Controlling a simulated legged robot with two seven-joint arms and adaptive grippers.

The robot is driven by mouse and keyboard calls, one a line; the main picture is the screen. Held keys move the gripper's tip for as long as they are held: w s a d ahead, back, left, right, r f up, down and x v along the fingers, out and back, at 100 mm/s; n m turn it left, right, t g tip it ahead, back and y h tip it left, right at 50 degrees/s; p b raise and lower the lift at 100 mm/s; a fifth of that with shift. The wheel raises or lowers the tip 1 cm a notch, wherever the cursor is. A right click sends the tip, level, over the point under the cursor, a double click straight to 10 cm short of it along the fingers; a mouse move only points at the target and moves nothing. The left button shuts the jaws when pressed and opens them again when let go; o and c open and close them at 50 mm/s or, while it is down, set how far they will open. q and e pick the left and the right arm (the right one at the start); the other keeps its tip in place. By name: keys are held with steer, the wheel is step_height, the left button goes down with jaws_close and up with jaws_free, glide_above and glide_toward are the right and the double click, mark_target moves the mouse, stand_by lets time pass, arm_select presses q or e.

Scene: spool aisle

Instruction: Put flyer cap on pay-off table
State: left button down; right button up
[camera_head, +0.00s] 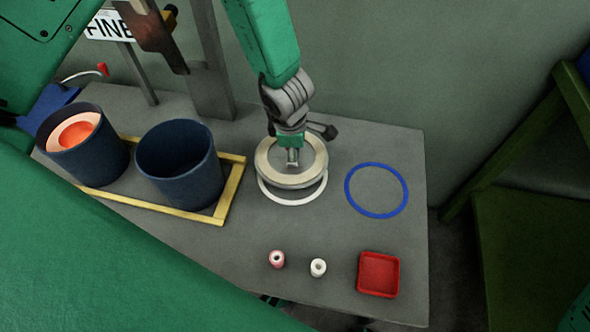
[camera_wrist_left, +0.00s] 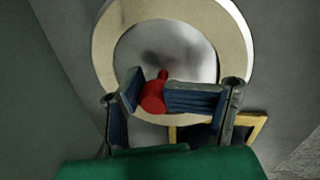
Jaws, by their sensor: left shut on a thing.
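The flyer cap (camera_head: 290,181) is a round disc with a beige rim and a silvery middle. In the left wrist view, the cap (camera_wrist_left: 104,50) has a red knob (camera_wrist_left: 153,98) at its centre. My left gripper (camera_head: 292,157) is shut on that knob, and its fingers (camera_wrist_left: 151,94) lie on both sides of it. The cap appears to be over a white ring (camera_head: 291,199) on the grey pay-off table (camera_head: 310,225); whether it touches the table I cannot tell.
Two dark blue tubs (camera_head: 180,175) (camera_head: 95,165) stand left in a yellow frame (camera_head: 232,185); the far-left one holds an orange and pale spool. A blue ring (camera_head: 348,190) lies right. Two small spools (camera_head: 277,260) (camera_head: 318,268) and a red tray (camera_head: 378,292) are near the front edge.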

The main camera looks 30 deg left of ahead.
mark_target(296, 165)
arm_select(q)
step_height(296, 165, down, 2)
steer(key=shift+a+f, duration=0.1)
steer(key=f+b, duration=0.2)
steer(key=f, duration=0.1)
steer(key=shift+d+f, duration=0.3)
steer(key=shift+d, duration=0.05)
steer(key=shift+r, duration=0.1)
arm_select(e)
step_height(296, 165, down, 3)
steer(key=shift+d+f, duration=0.1)
steer(key=shift+d, duration=0.05)
arm_select(q)
steer(key=shift+a, duration=0.15)
steer(key=c, duration=0.7)
jaws_free()
steer(key=shift+s, duration=0.15)
